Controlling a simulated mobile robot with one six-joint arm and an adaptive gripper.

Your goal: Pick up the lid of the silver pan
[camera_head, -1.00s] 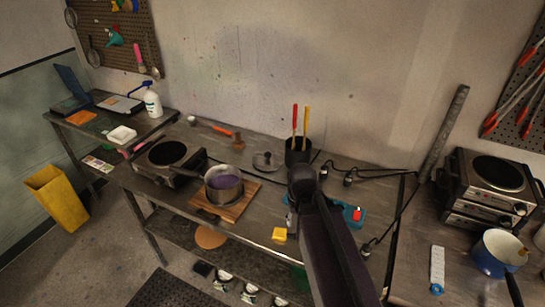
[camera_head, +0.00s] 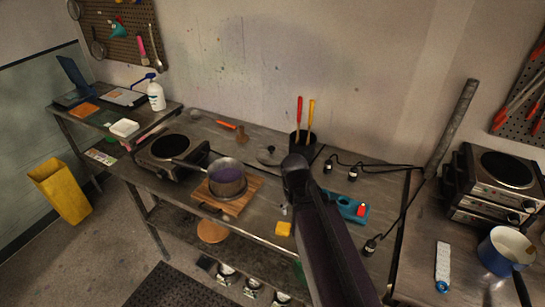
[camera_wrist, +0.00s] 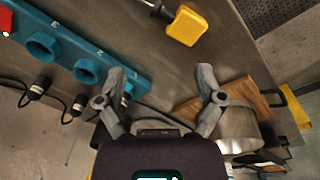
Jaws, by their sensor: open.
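The silver pan (camera_head: 227,182) holds purple liquid and sits on a wooden board (camera_head: 243,200), with its handle towards the hot plate. A dark round lid with a knob (camera_head: 270,155) lies flat on the bench behind and to the right of the pan, apart from it. My gripper (camera_wrist: 162,74) is open and empty above the bench. In the wrist view, a teal holder is at its left and the pan (camera_wrist: 238,132) is at its lower right. I cannot make out the lid in the wrist view. In the head view my arm largely hides the gripper.
A black pot with red and yellow handles (camera_head: 302,145) stands just right of the lid. A teal holder (camera_head: 348,208) and black cables lie further right. A yellow block (camera_head: 283,229) is at the front edge. A hot plate (camera_head: 172,158) stands left of the pan.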

